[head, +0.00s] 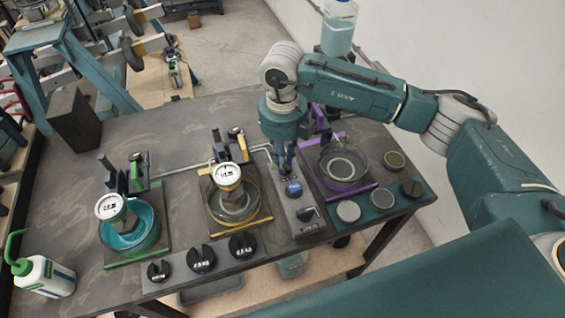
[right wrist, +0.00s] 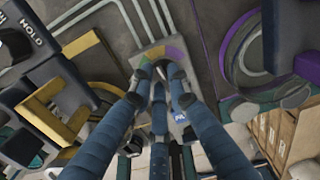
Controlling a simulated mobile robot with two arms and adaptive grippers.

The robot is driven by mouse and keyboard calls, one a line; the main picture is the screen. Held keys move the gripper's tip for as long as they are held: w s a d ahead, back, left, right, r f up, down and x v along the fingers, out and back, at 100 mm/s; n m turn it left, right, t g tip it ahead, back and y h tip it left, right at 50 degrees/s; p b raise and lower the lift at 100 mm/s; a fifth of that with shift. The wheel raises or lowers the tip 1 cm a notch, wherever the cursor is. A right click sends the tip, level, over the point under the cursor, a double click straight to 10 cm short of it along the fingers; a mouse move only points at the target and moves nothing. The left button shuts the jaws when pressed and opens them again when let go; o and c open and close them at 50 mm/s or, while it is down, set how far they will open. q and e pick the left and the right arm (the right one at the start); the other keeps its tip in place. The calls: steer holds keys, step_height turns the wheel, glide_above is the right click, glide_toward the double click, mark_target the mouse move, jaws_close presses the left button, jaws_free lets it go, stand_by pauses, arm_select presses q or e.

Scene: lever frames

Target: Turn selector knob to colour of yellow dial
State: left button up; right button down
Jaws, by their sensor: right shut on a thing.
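A narrow grey selector panel (head: 304,222) stands on the table between the yellow and purple stations. In the right wrist view its top end carries a coloured arc (right wrist: 157,54), with yellowish and purple parts visible. My right gripper (head: 284,168) points down over the panel's far end; in the right wrist view its blue fingers (right wrist: 160,82) close together just below the arc. They are shut on the selector knob, which they hide, so its pointing direction cannot be told. The yellow station has a white round dial (head: 228,176) over a glass bowl. My left gripper is out of view.
A green station (head: 137,260) stands at left, a purple one (head: 345,190) at right. Several black knobs (head: 202,258) line the front edge.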

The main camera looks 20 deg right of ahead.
steer(key=shift+w+r+m, duration=0.1)
steer(key=shift+r+m, duration=0.05)
steer(key=shift+m, duration=0.35)
steer(key=c, duration=1.7)
jaws_free()
steer(key=shift+o, duration=0.2)
step_height(320, 180, up, 12)
